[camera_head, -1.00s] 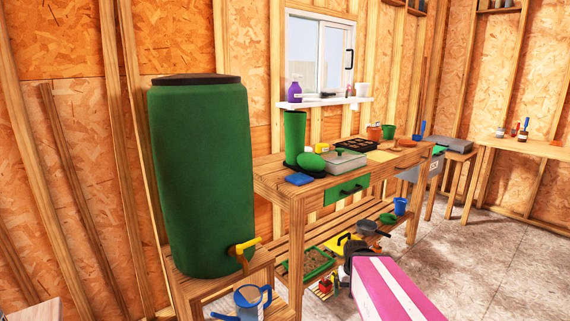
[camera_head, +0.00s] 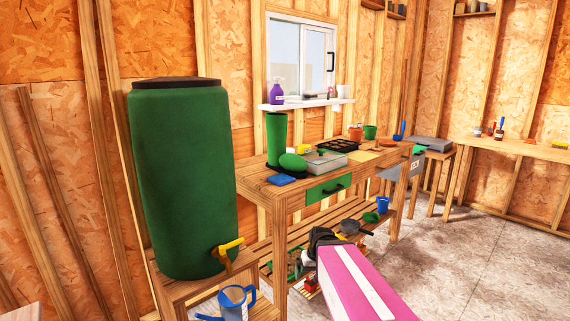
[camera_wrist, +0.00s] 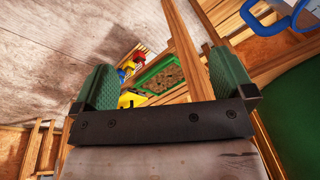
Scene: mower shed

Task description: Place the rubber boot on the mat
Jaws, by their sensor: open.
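A green rubber boot (camera_head: 277,140) stands upright on the workbench top, left of centre, with its rounded toe toward the right front and a dark sole. My gripper (camera_head: 312,248) is below the bench top in front of the lower shelf, well apart from the boot. In the wrist view its two green fingers are spread with nothing between them (camera_wrist: 163,88). The boot is not in the wrist view. I cannot make out a sure mat; a flat green-rimmed piece with a brown middle (camera_wrist: 165,80) lies on the lower shelf and is partly hidden by my gripper in the head view.
A green water barrel (camera_head: 180,180) with a yellow tap stands at left, with a blue jug (camera_head: 234,303) below it. A blue pad (camera_head: 281,180), a clear-lidded box (camera_head: 325,163) and a black tray (camera_head: 332,145) share the bench top. Concrete floor at right is clear.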

